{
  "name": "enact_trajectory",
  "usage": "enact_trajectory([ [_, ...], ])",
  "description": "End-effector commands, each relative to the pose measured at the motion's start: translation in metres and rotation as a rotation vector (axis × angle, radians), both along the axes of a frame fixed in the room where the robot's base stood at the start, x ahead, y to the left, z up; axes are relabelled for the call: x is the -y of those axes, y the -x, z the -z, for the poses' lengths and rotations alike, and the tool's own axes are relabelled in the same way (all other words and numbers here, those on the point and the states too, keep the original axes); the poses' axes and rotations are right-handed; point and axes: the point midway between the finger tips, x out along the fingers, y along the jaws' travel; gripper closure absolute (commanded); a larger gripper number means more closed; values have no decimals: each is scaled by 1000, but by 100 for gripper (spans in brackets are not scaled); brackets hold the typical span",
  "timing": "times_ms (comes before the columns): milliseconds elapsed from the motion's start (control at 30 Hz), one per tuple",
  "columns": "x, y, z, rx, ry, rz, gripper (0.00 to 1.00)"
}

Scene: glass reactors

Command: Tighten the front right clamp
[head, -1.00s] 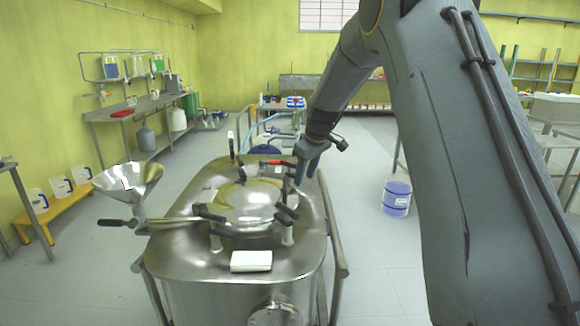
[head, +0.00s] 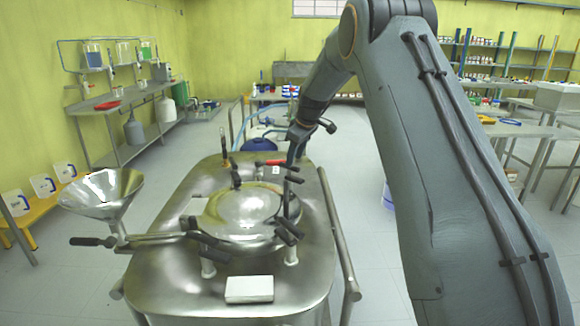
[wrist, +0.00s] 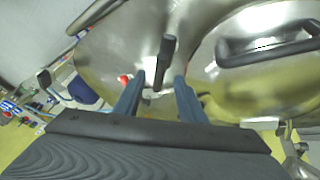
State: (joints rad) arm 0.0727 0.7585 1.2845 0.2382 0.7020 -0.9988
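A round, shiny metal lid (head: 243,212) sits on a steel reactor vessel (head: 180,270), with black-handled clamps around its rim. The front right clamp (head: 289,232) has its dark handle tilted at the lid's near right edge. The back right clamp (head: 291,176) stands at the far right edge, close to my gripper (head: 295,152). In the wrist view my gripper (wrist: 160,78) shows two blue-grey fingers spread apart. A black clamp handle (wrist: 166,60) shows between and just beyond the fingertips; I cannot tell contact. Which clamp it is cannot be told for certain from that view.
A funnel (head: 103,190) and a front left clamp (head: 203,236) are on the left. A white block (head: 249,289) lies on the vessel's front top. A red-handled tool (head: 270,163) lies near the far edge. A rail (head: 338,235) runs along the right side.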

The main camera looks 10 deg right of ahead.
Motion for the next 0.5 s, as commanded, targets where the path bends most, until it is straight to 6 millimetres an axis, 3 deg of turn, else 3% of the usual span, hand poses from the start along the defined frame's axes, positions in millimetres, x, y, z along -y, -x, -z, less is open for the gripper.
enact_trajectory([
  [233,-5,-14,34,-3,0,0,63],
  [500,-8,-25,56,-1,0,0,63],
])
